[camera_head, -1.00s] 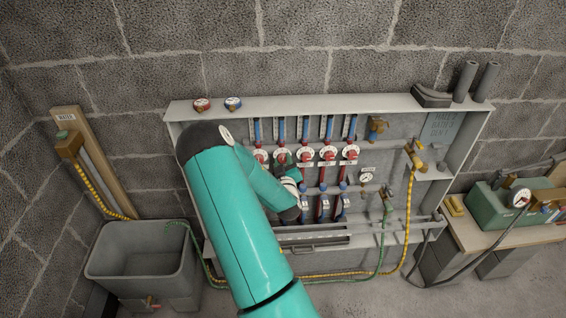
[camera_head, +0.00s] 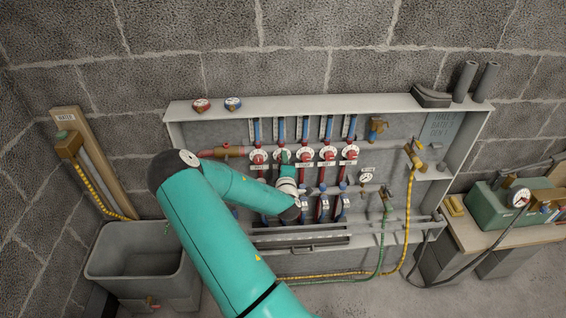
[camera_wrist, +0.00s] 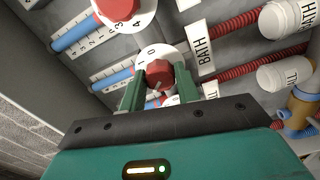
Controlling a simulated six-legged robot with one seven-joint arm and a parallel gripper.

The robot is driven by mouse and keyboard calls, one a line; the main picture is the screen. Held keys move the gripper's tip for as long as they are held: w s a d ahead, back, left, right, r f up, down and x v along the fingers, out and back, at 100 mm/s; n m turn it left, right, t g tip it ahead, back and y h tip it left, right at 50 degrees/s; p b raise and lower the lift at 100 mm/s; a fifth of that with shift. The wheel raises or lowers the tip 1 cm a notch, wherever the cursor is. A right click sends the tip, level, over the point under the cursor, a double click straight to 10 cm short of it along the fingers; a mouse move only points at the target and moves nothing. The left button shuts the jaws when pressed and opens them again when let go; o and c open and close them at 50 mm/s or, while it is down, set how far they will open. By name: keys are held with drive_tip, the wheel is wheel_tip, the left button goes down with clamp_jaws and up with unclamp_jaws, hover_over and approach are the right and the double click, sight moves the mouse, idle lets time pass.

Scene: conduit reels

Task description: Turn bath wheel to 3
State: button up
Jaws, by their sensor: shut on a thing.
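The bath wheel (camera_wrist: 158,73) is a red knob on a white dial, beside a white plate reading BATH (camera_wrist: 200,46) in the wrist view. My gripper (camera_wrist: 160,88) has its green fingers on either side of the red knob and is shut on it. The numbers 0 and 1 show on the dial's upper edge; the rest of the dial is hidden, and I cannot tell the setting. In the head view my gripper (camera_head: 285,160) reaches the second wheel from the left and mostly covers it.
Other red wheels (camera_head: 327,153) stand close on both sides in the grey cabinet (camera_head: 330,103). A brass fitting (camera_head: 232,152) is at the left. A grey trough (camera_head: 140,262) stands lower left; a green box (camera_head: 495,208) sits on the bench at right.

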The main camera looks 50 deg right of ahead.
drive_tip(key=shift+s+n, duration=0.1)
drive_tip(key=shift+n, duration=0.4)
drive_tip(key=o, duration=1)
drive_tip(key=v, duration=1.3)
drive_tip(key=shift+s+a, duration=0.3)
